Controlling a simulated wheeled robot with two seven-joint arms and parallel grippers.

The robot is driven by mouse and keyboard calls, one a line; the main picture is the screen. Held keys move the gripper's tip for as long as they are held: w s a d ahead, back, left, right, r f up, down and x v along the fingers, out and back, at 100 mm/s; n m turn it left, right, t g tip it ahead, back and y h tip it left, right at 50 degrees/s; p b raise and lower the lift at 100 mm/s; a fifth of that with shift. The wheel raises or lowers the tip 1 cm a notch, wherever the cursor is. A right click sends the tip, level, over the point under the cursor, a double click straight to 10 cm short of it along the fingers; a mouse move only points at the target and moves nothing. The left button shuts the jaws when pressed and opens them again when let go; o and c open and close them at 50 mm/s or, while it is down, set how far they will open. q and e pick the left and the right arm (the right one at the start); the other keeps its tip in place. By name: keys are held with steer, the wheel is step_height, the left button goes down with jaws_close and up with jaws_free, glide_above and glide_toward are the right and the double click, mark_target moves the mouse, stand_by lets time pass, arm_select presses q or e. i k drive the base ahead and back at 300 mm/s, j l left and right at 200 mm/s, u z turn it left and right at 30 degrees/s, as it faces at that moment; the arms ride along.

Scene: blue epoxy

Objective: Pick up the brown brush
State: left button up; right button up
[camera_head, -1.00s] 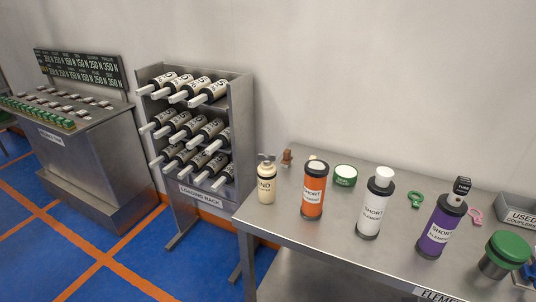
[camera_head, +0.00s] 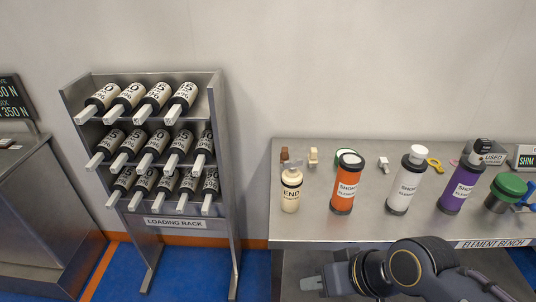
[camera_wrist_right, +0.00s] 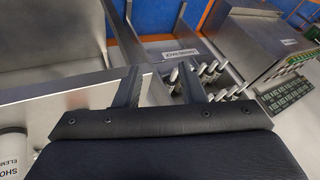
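A small brown object (camera_head: 284,155), seemingly the brown brush, stands at the back left of the steel element bench (camera_head: 300,232). The cream END bottle (camera_head: 291,191) stands just in front of it and may hide its lower part. My right gripper (camera_head: 312,284) is low in front of the bench, below its top and well apart from the brush. In the right wrist view its two fingers (camera_wrist_right: 158,82) are spread with nothing between them. The brush does not show there. My left gripper is not in view.
A tan piece (camera_head: 313,156) stands right of the brush. Orange (camera_head: 346,185), white (camera_head: 406,185) and purple (camera_head: 459,188) cylinders line the bench, with a green-lidded jar (camera_head: 506,192) at right. The loading rack (camera_head: 224,150) stands left, with a gap before the bench.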

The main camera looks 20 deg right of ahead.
mark_target(284, 156)
steer(key=i+j, duration=0.15)
steer(key=i, duration=0.2)
steer(key=i+j+z, duration=0.1)
steer(key=i, duration=0.25)
steer(key=i+j, duration=0.2)
steer(key=i, duration=0.15)
steer(key=l+z, duration=0.05)
